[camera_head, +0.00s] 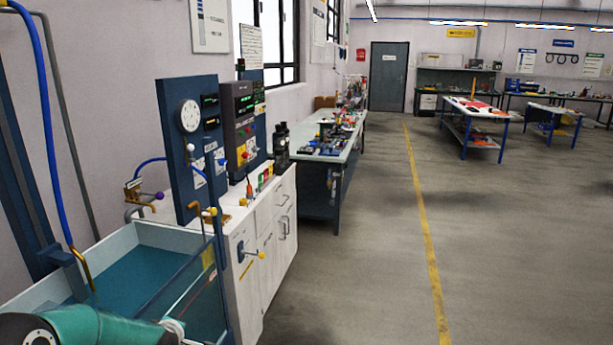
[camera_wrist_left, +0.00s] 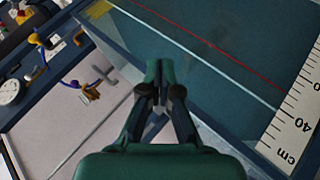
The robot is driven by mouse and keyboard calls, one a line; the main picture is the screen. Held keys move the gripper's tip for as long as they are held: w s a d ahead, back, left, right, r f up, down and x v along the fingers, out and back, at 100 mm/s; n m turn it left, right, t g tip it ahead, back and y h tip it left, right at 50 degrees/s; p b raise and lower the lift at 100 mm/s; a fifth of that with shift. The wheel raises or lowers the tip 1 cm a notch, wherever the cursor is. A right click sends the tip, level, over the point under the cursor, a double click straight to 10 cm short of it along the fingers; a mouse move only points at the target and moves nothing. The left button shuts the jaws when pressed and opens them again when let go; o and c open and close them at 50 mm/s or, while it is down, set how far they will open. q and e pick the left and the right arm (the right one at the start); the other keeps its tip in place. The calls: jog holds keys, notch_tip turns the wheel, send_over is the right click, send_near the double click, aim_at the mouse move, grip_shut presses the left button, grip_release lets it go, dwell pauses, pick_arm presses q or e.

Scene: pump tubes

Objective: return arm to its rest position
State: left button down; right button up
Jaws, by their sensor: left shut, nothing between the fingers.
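My left gripper (camera_wrist_left: 157,75) shows in the left wrist view, its fingers together with nothing between them. Behind it is the tank's glass side, with a red line, a pale line and a white centimetre ruler (camera_wrist_left: 295,118). In the head view my green left arm (camera_head: 95,326) crosses the bottom left corner, in front of the tank (camera_head: 128,240) with teal water. The gripper itself cannot be made out there. My right arm and gripper are not in view.
A blue panel (camera_head: 172,130) with a round gauge stands behind the tank. Valves with purple (camera_head: 159,195) and yellow (camera_head: 262,255) knobs stick out nearby. A white cabinet (camera_head: 245,285) stands to the tank's right. The grey floor (camera_head: 350,270) further right is clear.

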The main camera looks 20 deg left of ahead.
pick_arm(q)
jog(key=s+d+f+m+g+h, duration=0.1)
jog(key=s+d+f+m+h, duration=0.25)
jog(key=d+f, duration=0.6)
jog(key=s+d+f+m+g+h, duration=0.15)
jog(key=s+d+f+m, duration=0.35)
jog(key=d, duration=0.7)
jog(key=s+d+f+m+g+h, duration=0.2)
jog(key=s+d+f+m, duration=0.1)
jog(key=s+d, duration=0.4)
jog(key=s+d+f+m+g+h, duration=0.3)
jog(key=s+d, duration=0.5)
jog(key=s, duration=0.3)
jog(key=shift+s+f+m, duration=0.25)
jog(key=shift+f+m, duration=0.25)
jog(key=shift+m, duration=0.55)
